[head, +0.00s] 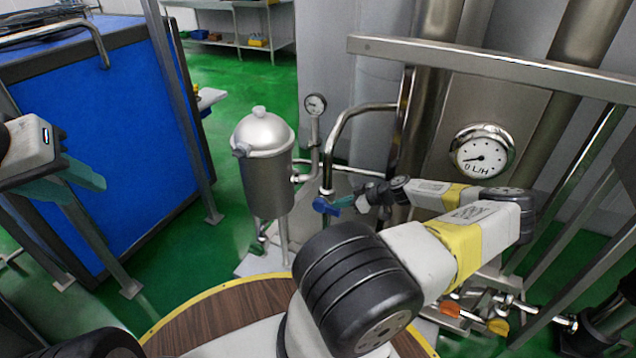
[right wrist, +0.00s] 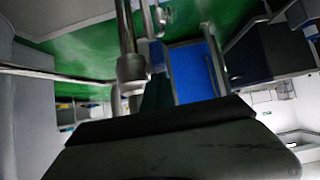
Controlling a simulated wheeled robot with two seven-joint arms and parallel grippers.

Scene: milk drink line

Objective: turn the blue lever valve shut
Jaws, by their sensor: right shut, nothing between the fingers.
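The blue lever valve (head: 323,206) sits on the steel pipe right of the lidded steel vessel, in the head view. My right gripper (head: 344,202) reaches it from the right. Its teal fingers are shut with nothing between them, and their tips are at or very close to the lever's right side; I cannot tell if they touch. In the right wrist view the dark fingers (right wrist: 180,135) fill the lower middle.
The steel vessel (head: 267,170) stands left of the valve. A small gauge (head: 316,104) and a bent pipe (head: 350,115) rise close above it. A flow meter (head: 482,151) is on the panel at right. A steel rail (head: 480,62) crosses above my right arm. A blue machine (head: 110,150) stands left.

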